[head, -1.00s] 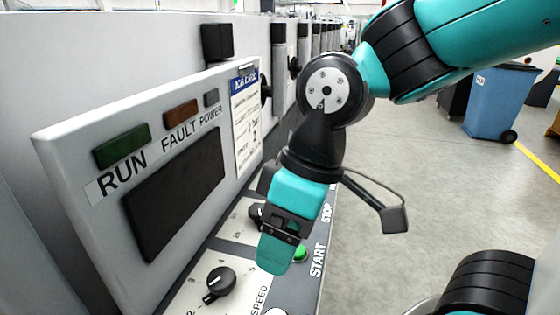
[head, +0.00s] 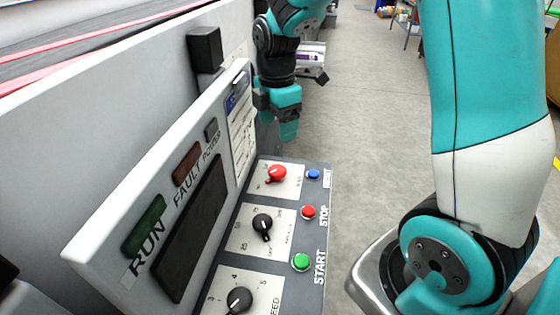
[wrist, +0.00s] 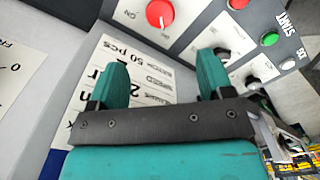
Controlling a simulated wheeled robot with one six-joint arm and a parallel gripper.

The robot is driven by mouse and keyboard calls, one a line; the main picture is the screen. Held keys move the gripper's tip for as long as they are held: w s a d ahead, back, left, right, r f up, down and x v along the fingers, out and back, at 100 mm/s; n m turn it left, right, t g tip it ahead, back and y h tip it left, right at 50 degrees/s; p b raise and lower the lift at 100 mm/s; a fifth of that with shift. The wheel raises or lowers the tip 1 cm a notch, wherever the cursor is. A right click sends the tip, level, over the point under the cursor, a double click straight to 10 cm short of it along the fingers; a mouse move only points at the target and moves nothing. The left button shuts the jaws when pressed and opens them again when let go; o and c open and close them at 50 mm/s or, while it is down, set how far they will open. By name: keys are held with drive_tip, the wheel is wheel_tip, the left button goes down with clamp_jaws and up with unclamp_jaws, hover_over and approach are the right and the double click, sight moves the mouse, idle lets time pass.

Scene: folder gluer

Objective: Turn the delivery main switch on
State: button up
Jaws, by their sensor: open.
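The red rotary switch (head: 277,173) sits on a pale plate at the far end of the sloping control panel (head: 246,211). It shows at the top of the wrist view (wrist: 160,14), with "ON" printed beside it. Its pointer aims to the lower left in the head view. My gripper (head: 288,131) hangs beyond the red switch, pointing down and apart from it. In the wrist view my gripper (wrist: 162,78) is open, its two teal fingers spread in front of a printed label card (wrist: 140,72), with nothing between them.
Two black knobs (head: 262,222) (head: 239,299) stand nearer on the panel. Blue (head: 313,174), red STOP (head: 309,212) and green START (head: 300,261) buttons line its right edge. The upright display board (head: 150,222) rises to the left. Open floor (head: 375,120) lies right.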

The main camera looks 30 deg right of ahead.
sight(277, 169)
wheel_tip(277, 169, down, 12)
drive_tip(key=shift+f+p, duration=0.25)
drive_tip(key=shift+p, duration=0.7)
